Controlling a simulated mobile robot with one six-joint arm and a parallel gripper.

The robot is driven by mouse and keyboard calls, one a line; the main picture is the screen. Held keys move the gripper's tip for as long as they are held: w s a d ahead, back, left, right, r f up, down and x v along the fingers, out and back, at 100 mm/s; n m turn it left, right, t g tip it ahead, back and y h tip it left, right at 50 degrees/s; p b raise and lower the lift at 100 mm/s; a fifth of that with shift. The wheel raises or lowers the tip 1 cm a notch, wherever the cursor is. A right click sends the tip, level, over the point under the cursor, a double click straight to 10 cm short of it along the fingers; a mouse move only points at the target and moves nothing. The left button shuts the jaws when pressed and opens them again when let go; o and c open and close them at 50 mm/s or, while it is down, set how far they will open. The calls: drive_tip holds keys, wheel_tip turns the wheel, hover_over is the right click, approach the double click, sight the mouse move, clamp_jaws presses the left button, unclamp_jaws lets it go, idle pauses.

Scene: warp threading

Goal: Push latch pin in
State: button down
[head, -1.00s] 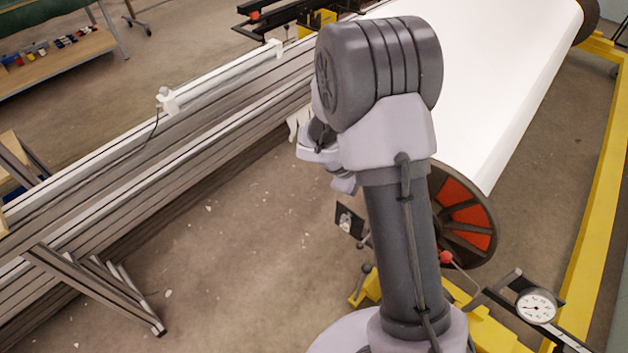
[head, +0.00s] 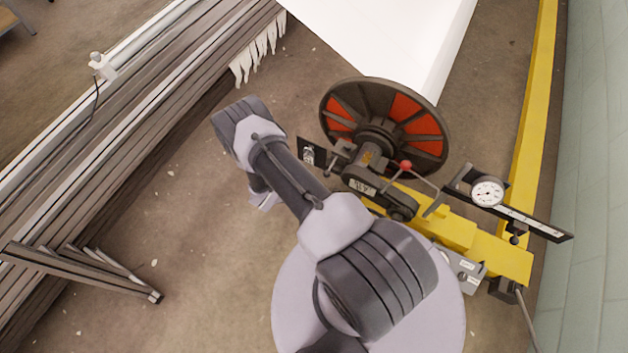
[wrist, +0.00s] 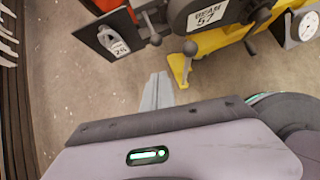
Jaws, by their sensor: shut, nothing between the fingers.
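My gripper (wrist: 157,92) is shut and empty in the wrist view. Its grey fingers point toward a yellow bracket with a grey ball-topped lever (wrist: 190,50), with floor showing around the tips. Beyond and above is the dark housing labelled BEAM 57 (wrist: 208,15), also in the head view (head: 360,183). To its left, short dark knobbed parts (wrist: 155,38) stick out beside a black plate (wrist: 90,38) with a metal piece on it. I cannot tell which part is the latch pin. In the head view my arm hides most of the gripper.
The spoked beam flange (head: 340,105) stands behind the housing, with a white sheet roll (head: 385,35) beyond. A red-knobbed lever (head: 405,165), a dial gauge (head: 487,192) and a yellow frame (head: 535,90) are to the right. Grey rails (head: 150,110) run along the left; open floor lies between.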

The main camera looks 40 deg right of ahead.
sight(328, 171)
drive_tip(key=d+r+b+x, duration=0.1)
drive_tip(key=b+x, duration=0.5)
drive_tip(key=x, duration=0.6)
drive_tip(key=shift+w+d+r, duration=0.2)
drive_tip(key=shift+w+d, duration=0.1)
drive_tip(key=shift+d, duration=0.35)
drive_tip(key=shift+r, duration=0.1)
